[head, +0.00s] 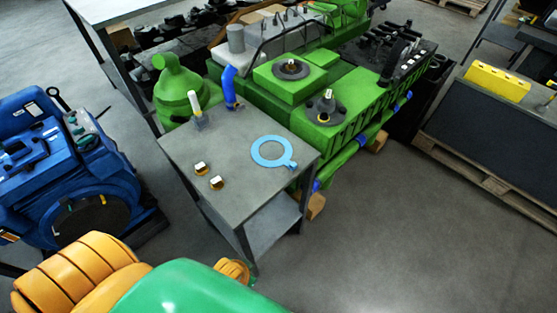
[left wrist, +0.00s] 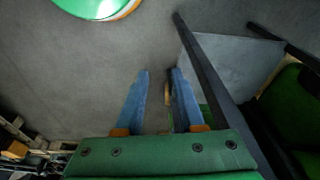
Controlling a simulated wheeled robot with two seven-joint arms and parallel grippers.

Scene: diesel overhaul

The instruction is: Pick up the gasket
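The gasket (head: 270,152) is a flat light-blue ring with a small tab at its lower right. It lies flat on the grey top of a small metal table (head: 234,196), near the right edge. My left gripper (left wrist: 160,72) shows in the left wrist view with two blue fingers apart and nothing between them. Bare floor lies beyond the fingertips, and the gasket is not visible in that view. In the head view I cannot make out the left gripper; green and orange parts of my own body fill the bottom left. My right gripper is in neither view.
Two small brass-coloured pieces (head: 217,183) and an upright white-topped piece (head: 195,105) share the table top. A large green engine (head: 330,123) stands behind the table, and a blue machine (head: 75,165) stands left. The floor right of the table is clear.

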